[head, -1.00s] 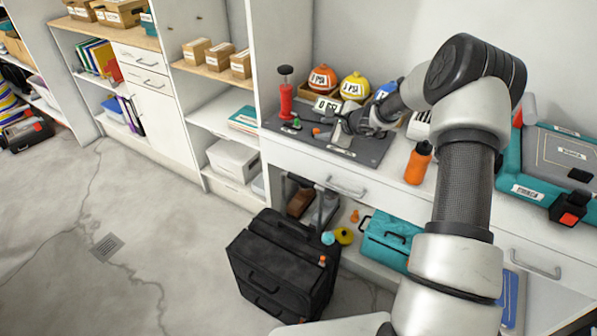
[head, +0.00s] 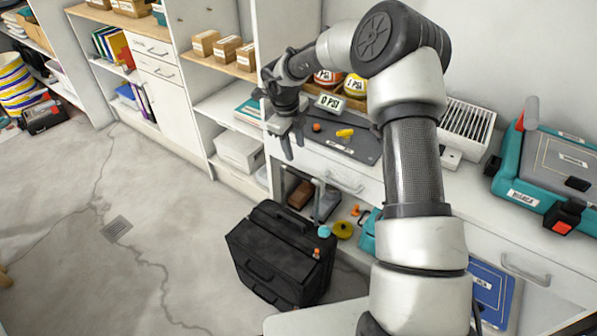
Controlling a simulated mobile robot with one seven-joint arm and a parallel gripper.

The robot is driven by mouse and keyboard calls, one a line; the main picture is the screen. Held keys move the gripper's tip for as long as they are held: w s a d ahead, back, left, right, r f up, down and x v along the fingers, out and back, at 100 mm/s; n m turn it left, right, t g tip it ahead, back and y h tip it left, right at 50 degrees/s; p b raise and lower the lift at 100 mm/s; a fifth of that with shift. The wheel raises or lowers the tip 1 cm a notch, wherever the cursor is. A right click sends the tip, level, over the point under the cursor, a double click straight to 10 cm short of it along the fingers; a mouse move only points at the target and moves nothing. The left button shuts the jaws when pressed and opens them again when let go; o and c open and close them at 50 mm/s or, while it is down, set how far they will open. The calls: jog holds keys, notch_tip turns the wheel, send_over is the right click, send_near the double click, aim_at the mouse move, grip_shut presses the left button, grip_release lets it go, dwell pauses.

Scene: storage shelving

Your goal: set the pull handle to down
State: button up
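My gripper (head: 293,146) is at the left front edge of the dark board (head: 338,142) on the white counter, with its fingers pointing down. The fingers look apart, and I see nothing held between them. The red pump with a dark top handle is not visible now; my wrist and gripper cover its place, so I cannot tell the handle's position. A yellow lever-like piece (head: 345,133) lies on the board. A small display (head: 330,103) behind it reads 0 PSI. An orange-red knob (head: 317,127) sits on the board to the lever's left.
A teal case (head: 550,170) and a white slatted unit (head: 467,120) are on the counter to the right. A black tool case (head: 280,255) stands on the floor below.

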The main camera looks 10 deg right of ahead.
aim_at(299, 172)
jog(key=f, duration=0.4)
jog(key=w+d+f+b, duration=0.1)
jog(key=f, duration=0.3)
jog(key=f+b, duration=0.1)
jog(key=f, duration=0.3)
jog(key=shift+w+d, duration=0.35)
grip_shut()
